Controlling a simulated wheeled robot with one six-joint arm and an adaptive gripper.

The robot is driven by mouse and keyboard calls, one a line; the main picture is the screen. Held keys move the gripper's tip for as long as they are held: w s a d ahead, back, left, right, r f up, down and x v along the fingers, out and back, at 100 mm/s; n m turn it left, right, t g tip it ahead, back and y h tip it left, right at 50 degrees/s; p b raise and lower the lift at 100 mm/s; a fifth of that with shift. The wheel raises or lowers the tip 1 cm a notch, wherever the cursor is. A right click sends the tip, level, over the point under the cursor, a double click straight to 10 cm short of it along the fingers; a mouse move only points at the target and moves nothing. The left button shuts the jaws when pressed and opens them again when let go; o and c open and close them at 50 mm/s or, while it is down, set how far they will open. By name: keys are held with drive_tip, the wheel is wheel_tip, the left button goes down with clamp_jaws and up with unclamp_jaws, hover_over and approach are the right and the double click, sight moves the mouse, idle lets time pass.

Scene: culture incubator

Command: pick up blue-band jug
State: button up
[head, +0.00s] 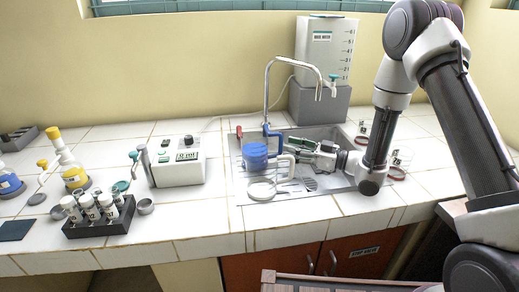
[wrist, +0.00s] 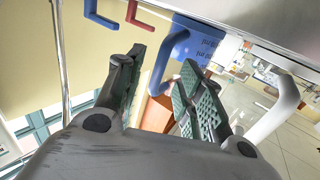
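The blue-band jug (head: 255,156) stands in the left part of the sink, its side mostly blue. In the wrist view, a blue surface with printed "ml" marks (wrist: 200,38) and a curved blue handle (wrist: 171,48) show just beyond my fingertips. My gripper (head: 296,146) reaches in from the right and is level with the jug's right side. In the wrist view, my gripper (wrist: 163,62) has its two green-padded fingers apart with nothing clearly held. I cannot tell whether a finger touches the handle.
A white handle (head: 285,166) rises beside the jug, near a round pale rim (head: 261,190). The tap (head: 268,90) arches over the sink (head: 300,190). A water tank (head: 322,55) stands behind. A tube rack (head: 98,222) and a white device (head: 178,165) stand left.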

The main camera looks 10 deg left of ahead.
sight(280, 153)
drive_tip(key=x, duration=0.4)
drive_tip(key=shift+w+a+r, duration=0.1)
drive_tip(key=shift+a+r, duration=0.1)
drive_tip(key=shift+a, duration=0.05)
drive_tip(key=shift+c, duration=0.5)
clamp_jaws()
